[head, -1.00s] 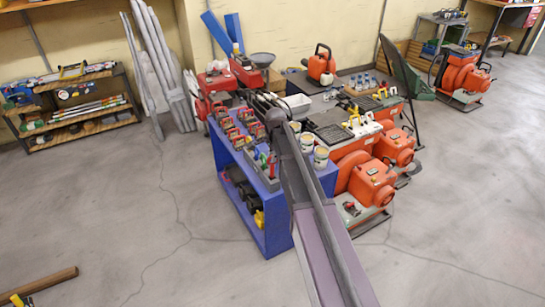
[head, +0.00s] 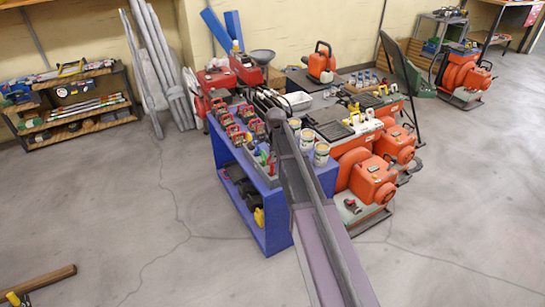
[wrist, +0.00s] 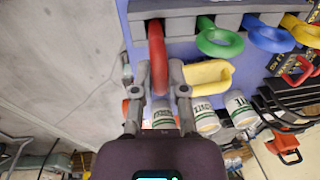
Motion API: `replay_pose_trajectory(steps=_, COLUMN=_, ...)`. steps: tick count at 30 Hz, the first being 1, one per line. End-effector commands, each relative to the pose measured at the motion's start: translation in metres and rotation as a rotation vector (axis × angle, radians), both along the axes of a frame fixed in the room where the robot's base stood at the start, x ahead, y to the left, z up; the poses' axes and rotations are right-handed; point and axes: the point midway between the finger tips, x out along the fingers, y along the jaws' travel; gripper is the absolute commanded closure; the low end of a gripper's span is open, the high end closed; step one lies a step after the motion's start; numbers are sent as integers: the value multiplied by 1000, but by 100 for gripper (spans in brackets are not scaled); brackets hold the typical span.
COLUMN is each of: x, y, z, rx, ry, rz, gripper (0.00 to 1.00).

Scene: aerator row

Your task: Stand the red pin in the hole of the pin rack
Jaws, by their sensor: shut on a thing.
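The red pin (wrist: 158,58) shows in the wrist view as an upright red loop seen nearly edge-on. My gripper (wrist: 160,90) is shut on it, one finger on each side of its lower part. The loop's upper end overlaps the grey pin rack (wrist: 180,22) at the top of the picture. The pin's shank and the hole are hidden, so I cannot tell whether the pin is in the hole. In the head view the rack (head: 262,172) stands on the blue bench, partly behind my arm, which hides my gripper there.
Green (wrist: 218,40), blue (wrist: 270,36) and yellow (wrist: 300,30) loops stand along the rack, close right of the red pin. Another yellow loop (wrist: 208,73) lies beside my right finger. White cans (wrist: 205,118) stand near. The blue bench (head: 270,235) has open floor to its left.

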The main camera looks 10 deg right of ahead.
Motion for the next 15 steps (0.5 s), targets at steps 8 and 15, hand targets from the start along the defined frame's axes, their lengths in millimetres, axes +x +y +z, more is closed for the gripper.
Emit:
replay_pose_trajectory(steps=8, x=0, y=0, z=-7, rx=0, ry=0, rz=0, gripper=100)
replay_pose_trajectory(steps=15, x=0, y=0, z=-12, rx=0, ry=0, rz=0, gripper=100)
